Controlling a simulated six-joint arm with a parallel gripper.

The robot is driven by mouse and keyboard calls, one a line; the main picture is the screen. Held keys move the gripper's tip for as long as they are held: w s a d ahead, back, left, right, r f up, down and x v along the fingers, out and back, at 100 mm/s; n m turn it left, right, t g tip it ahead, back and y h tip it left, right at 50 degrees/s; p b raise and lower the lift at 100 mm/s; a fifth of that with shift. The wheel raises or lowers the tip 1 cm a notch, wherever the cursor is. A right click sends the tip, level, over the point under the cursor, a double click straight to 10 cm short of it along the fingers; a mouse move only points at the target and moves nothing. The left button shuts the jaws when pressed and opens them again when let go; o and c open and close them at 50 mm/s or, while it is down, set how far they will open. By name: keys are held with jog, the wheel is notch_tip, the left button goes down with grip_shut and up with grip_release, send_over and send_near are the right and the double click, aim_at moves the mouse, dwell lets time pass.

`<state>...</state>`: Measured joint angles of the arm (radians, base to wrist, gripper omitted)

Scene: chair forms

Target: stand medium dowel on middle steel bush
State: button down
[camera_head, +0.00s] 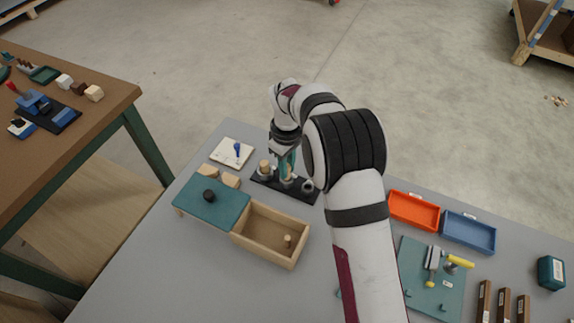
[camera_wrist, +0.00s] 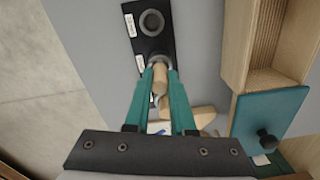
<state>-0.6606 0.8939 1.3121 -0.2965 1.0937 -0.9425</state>
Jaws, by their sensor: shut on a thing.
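My gripper (camera_head: 287,172) is shut on a pale wooden dowel (camera_wrist: 160,80), with its teal fingers pointing down at the black bush strip (camera_head: 262,181). The held dowel is upright over the middle steel bush (camera_wrist: 160,61). I cannot tell whether its lower end touches the bush. A thicker wooden dowel (camera_head: 264,167) stands at the left end of the strip. The steel bush at the right end (camera_head: 308,186) is empty, and its open ring also shows in the wrist view (camera_wrist: 151,22).
Half-round wooden blocks (camera_head: 231,181) and a white tile (camera_head: 224,153) lie nearby. Orange (camera_head: 413,211) and blue (camera_head: 468,232) trays stand to the right.

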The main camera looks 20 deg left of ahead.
jog(key=shift+f, duration=1.05)
jog(key=shift+c, duration=0.6)
grip_release()
jog(key=shift+r, duration=3.5)
